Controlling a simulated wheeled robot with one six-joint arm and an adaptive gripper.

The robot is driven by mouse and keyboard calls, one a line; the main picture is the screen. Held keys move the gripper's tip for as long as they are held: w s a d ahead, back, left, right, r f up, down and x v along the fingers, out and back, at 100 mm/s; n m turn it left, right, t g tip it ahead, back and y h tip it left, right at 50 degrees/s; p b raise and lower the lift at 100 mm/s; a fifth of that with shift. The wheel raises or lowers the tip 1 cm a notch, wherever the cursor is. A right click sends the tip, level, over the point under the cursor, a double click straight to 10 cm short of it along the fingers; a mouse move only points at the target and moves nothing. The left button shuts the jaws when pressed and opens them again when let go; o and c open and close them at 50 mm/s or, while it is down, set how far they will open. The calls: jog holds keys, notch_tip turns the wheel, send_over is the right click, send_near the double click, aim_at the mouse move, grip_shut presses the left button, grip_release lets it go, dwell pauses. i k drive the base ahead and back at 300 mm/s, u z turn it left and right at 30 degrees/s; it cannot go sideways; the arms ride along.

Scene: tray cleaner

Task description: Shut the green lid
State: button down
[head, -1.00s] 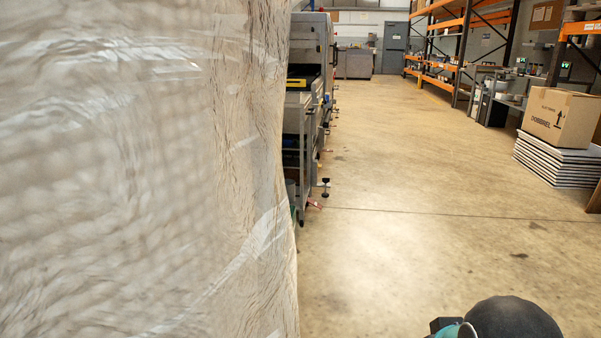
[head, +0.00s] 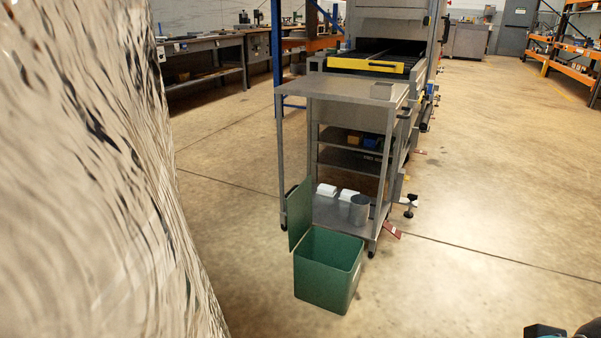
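A green bin (head: 327,273) stands on the floor in front of a metal cart, right of the picture's middle and low. Its green lid (head: 299,213) is open and stands upright along the bin's left side. The top of the bin is uncovered. My gripper is not clearly in view. A dark part of my own body shows at the bottom right corner. No hand or finger is near the lid.
A large plastic-wrapped mass (head: 90,190) fills the left side, close to me. The metal cart (head: 345,92) stands right behind the bin, with white items and a grey can (head: 359,209) on its low shelf. A machine (head: 385,45) is behind it. Open floor lies in front and right.

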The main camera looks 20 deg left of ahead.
aim_at(299, 204)
jog(key=u, duration=0.55)
jog(key=i, duration=1.8)
jog(key=u, duration=0.05)
